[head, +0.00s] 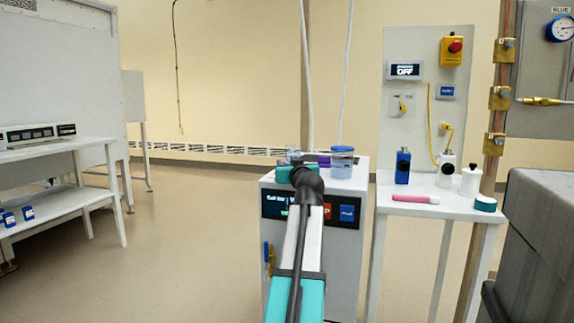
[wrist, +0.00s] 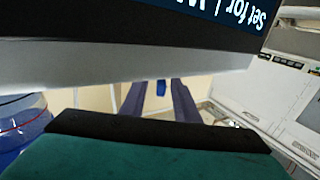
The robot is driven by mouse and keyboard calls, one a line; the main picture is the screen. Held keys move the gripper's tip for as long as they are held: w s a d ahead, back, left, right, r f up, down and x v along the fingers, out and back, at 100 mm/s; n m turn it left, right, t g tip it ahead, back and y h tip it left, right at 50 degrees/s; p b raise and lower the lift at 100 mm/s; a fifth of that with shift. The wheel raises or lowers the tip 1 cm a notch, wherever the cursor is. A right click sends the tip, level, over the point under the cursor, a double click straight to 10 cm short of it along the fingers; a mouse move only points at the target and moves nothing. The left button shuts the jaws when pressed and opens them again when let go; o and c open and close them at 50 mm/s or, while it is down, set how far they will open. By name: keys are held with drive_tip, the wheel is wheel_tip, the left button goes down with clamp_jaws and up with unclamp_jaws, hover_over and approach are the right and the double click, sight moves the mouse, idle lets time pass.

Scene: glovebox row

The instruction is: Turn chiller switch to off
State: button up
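The white cabinet that looks like the chiller (head: 345,250) stands in the middle of the head view. Its dark front panel has a lit display, a red patch and a blue label (head: 347,214); my arm covers part of it. The same display shows upside down, close up, in the wrist view (wrist: 225,12). A wall panel at right carries a display reading OFF (head: 405,70) and a small lever switch (head: 402,104). I cannot tell which control is the chiller's. My gripper (wrist: 158,100) has its dark fingers apart with nothing between them, at the cabinet top.
A blue-lidded jar (head: 342,165) stands on the cabinet, close to my gripper. A side table (head: 420,205) holds bottles and a pink item. A grey box (head: 535,240) is at far right. White benches (head: 75,150) stand at left; the floor between is clear.

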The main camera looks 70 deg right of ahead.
drive_tip(key=p+v, duration=0.3)
drive_tip(key=v, duration=1)
drive_tip(key=shift+p, duration=0.35)
drive_tip(key=shift+s, duration=0.1)
drive_tip(key=shift+r, duration=0.15)
idle(0.5)
